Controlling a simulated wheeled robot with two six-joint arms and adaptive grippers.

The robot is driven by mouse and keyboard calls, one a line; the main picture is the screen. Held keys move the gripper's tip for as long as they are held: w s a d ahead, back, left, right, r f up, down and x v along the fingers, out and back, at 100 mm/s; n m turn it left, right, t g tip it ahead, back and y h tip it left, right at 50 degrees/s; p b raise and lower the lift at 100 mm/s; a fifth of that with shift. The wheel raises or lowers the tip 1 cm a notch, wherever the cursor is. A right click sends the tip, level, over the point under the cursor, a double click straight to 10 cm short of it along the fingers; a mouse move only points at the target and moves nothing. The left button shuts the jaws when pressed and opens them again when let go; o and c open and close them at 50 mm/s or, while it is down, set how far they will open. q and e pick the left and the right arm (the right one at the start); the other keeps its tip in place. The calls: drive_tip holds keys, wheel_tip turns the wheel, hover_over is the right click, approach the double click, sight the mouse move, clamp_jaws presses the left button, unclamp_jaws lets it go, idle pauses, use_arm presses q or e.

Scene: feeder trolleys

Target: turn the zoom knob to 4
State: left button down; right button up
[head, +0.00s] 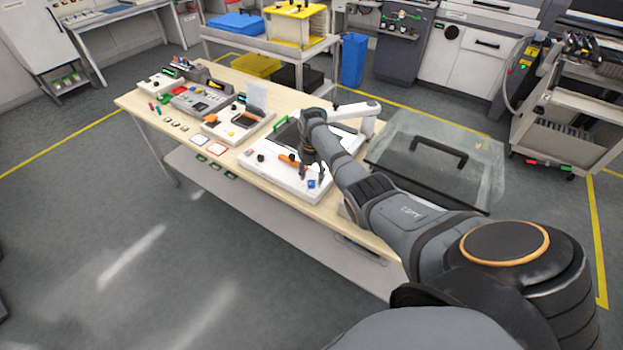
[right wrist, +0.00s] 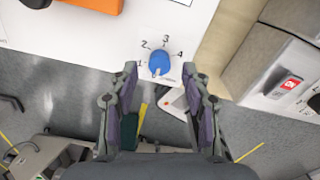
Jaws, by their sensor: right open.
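The blue zoom knob (right wrist: 159,62) sits on a white panel (right wrist: 90,32) in the right wrist view, with the printed marks 1, 2, 3 and 4 in an arc around it. A small pale mark shows at the knob's lower end; which number the knob is set to I cannot tell. My right gripper (right wrist: 160,72) is open, its two fingertips apart on the left and right of the knob in the picture, not closed on it. In the head view the knob (head: 311,183) is at the front corner of the white device, close to my right gripper (head: 313,171). My left gripper is not in view.
An orange part (head: 290,160) and a black knob (head: 261,158) are on the same device. Other control boxes (head: 205,97) stand farther left on the wooden table. A clear cover with a black handle (head: 440,150) is to the right, beside my right arm.

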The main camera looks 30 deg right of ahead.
drive_tip(key=shift+f, duration=1.05)
clamp_jaws()
drive_tip(key=shift+m, duration=0.3)
